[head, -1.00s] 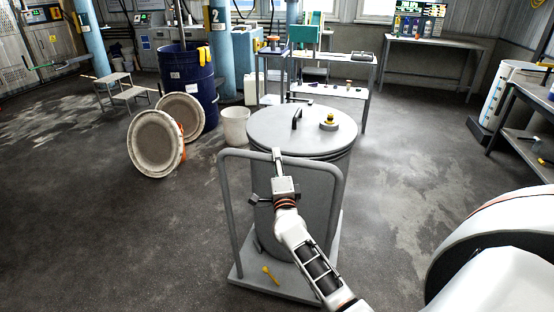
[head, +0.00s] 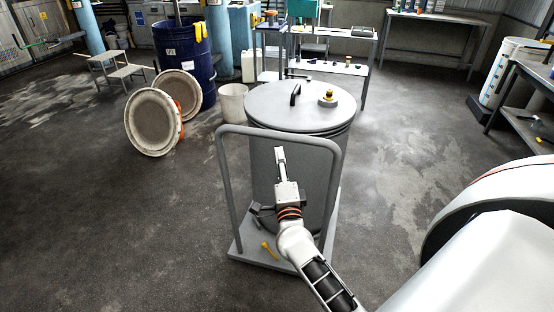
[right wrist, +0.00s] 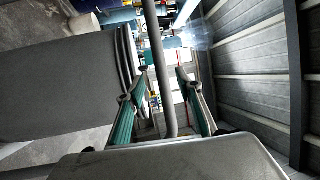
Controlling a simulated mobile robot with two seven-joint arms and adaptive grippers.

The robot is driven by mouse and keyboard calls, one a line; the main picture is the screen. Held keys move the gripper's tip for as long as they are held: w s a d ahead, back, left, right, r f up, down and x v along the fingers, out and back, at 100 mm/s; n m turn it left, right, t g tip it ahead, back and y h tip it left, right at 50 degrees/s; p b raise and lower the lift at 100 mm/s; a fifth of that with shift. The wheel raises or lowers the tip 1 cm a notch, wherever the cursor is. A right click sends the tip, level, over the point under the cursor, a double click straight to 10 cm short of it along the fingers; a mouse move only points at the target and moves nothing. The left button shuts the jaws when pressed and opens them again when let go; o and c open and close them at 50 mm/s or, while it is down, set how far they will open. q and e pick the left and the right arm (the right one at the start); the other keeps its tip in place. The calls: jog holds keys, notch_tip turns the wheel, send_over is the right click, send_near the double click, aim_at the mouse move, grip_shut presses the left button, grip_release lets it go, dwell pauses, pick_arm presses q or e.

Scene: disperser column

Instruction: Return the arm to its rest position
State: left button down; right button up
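My right arm comes in from the lower right in the head view. Its gripper (head: 280,152) is in front of the grey drum (head: 300,175), just below the top bar of the cart's handle (head: 235,129). In the right wrist view the two fingers with green pads (right wrist: 160,80) stand apart with nothing held between them. The handle bar (right wrist: 158,60) shows in the gap between them; I cannot tell how far beyond the fingertips it is. My left gripper is not in view.
The drum stands on a cart base (head: 245,248) with a small yellow piece (head: 269,251) on it. Round lids (head: 153,122), a white bucket (head: 233,104) and a blue barrel (head: 184,60) stand at the back left. A bench (head: 525,120) is at right.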

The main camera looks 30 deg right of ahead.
jog(key=s+a+f+n+y, duration=0.4)
jog(key=a+f+n+y, duration=0.1)
jog(key=a+n, duration=0.25)
jog(key=s+a+f+n+y, duration=0.4)
jog(key=a+f+n+y, duration=0.15)
jog(key=n, duration=0.25)
jog(key=s+a+f+n+g, duration=0.3)
jog(key=s+f+n, duration=0.2)
jog(key=s+f, duration=0.2)
jog(key=s+a+f+n+g+y, duration=0.1)
jog(key=s+a+f+n+g, duration=0.2)
jog(key=s+f+n, duration=0.3)
jog(key=s+f+g, duration=0.1)
jog(key=s+f, duration=0.1)
jog(key=s, duration=0.1)
jog(key=shift+s+a+f, duration=0.15)
jog(key=shift+s, duration=0.25)
jog(key=shift+y, duration=0.25)
